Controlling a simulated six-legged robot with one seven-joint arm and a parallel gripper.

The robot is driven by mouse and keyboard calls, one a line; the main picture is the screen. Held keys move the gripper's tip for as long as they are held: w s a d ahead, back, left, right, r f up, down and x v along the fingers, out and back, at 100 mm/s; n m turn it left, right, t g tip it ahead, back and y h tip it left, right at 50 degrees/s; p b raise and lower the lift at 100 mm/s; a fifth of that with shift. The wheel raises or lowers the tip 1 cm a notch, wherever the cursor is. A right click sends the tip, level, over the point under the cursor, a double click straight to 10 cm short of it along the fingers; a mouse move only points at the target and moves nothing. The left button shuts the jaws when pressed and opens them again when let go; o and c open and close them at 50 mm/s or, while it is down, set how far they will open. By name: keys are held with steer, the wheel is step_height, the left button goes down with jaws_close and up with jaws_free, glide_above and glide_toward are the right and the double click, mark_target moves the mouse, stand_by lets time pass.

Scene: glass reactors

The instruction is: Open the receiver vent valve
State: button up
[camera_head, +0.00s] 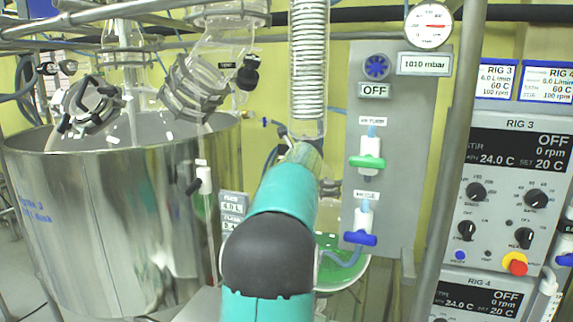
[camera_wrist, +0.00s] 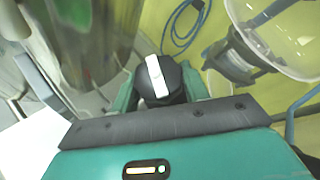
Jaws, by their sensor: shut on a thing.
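A round black knob (camera_wrist: 174,76) with a white bar across its face is in the middle of the wrist view. My gripper (camera_wrist: 160,88) is shut on this knob, with a teal finger on each side of it. The white bar stands nearly upright in the picture, leaning slightly. No label shows on the knob, so I cannot tell from the frames alone that it is the receiver vent valve. In the head view my own teal arm hides the gripper and the held knob. Another black knob (camera_head: 248,76) beside a VENT label (camera_head: 228,66) stands apart at upper left.
A large steel vessel (camera_head: 110,220) with glassware fills the left. A grey panel (camera_head: 405,150) carries a green-handled valve (camera_head: 367,162) and a blue-handled valve (camera_head: 360,238). RIG control boxes (camera_head: 515,190) stand right. Clear glassware (camera_wrist: 285,40) is close at right in the wrist view.

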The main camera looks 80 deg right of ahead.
steer(key=o, duration=1)
steer(key=v, duration=1.3)
steer(key=shift+s+a, duration=0.15)
steer(key=shift+a, duration=0.2)
steer(key=shift+r, duration=0.1)
